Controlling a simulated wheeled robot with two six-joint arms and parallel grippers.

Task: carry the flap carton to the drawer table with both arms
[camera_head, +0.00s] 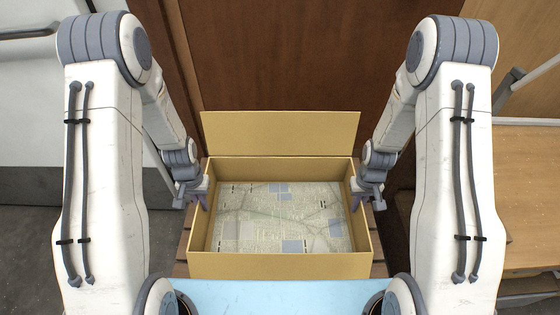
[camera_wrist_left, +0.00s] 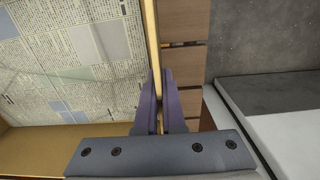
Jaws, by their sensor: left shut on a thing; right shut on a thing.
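The flap carton (camera_head: 280,265) is a tan open box between my arms, with its flap (camera_head: 280,132) standing up at the far side. A printed sheet with blue patches covers its floor. My left gripper (camera_head: 204,192) is shut on the carton's left wall; in the left wrist view the purple fingers (camera_wrist_left: 160,105) pinch the thin wall (camera_wrist_left: 152,45) from both sides. My right gripper (camera_head: 358,190) is shut on the carton's right wall, its fingertips partly hidden. I cannot tell which table is the drawer table.
A slatted wooden surface (camera_head: 183,240) shows under and beside the carton. A light blue surface (camera_head: 280,297) lies in front. A wooden table (camera_head: 530,200) stands at the right, and a brown panel (camera_head: 280,60) rises behind. Grey floor (camera_head: 35,240) is free at the left.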

